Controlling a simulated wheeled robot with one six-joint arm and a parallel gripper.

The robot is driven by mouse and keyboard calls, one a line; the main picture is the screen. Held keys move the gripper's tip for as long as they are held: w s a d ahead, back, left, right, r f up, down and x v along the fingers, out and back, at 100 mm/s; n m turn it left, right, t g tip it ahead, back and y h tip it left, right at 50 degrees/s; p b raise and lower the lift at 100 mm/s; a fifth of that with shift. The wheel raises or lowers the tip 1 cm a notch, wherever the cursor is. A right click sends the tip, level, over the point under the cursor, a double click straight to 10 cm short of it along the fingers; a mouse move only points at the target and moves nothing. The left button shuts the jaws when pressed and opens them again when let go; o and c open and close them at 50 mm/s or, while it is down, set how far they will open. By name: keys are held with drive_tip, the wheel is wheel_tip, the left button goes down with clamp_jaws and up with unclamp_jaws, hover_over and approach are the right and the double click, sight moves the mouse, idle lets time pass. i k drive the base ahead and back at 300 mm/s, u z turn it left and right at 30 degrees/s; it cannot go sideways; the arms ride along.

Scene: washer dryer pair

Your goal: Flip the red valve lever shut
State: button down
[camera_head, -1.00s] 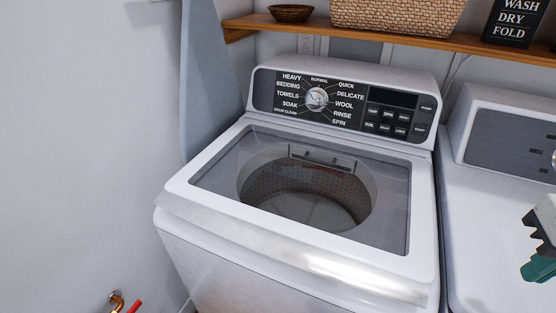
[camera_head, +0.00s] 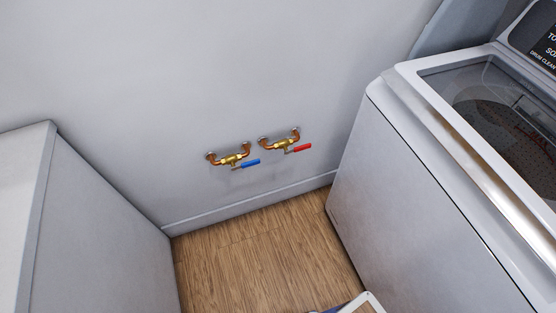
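The red valve lever (camera_head: 299,149) sits on a brass valve (camera_head: 280,143) with copper pipe ends, low on the wall to the left of the washer. The lever points to the right and lies roughly in line with the valve body. A second brass valve (camera_head: 231,159) with a blue lever (camera_head: 248,164) is just left of it.
The top-loading washer (camera_head: 432,190) stands to the right of the valves. A grey-white cabinet or appliance (camera_head: 90,230) stands at the left. Bare wood floor (camera_head: 255,255) lies between them. A white-edged object (camera_head: 362,304) shows at the bottom edge.

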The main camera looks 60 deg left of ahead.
sight(308, 145)
drive_tip(key=k, duration=0.5)
drive_tip(key=z, duration=1)
drive_tip(key=i, duration=0.9)
drive_tip(key=u, duration=3.2)
drive_tip(key=i, duration=0.65)
drive_tip(key=u, duration=0.6)
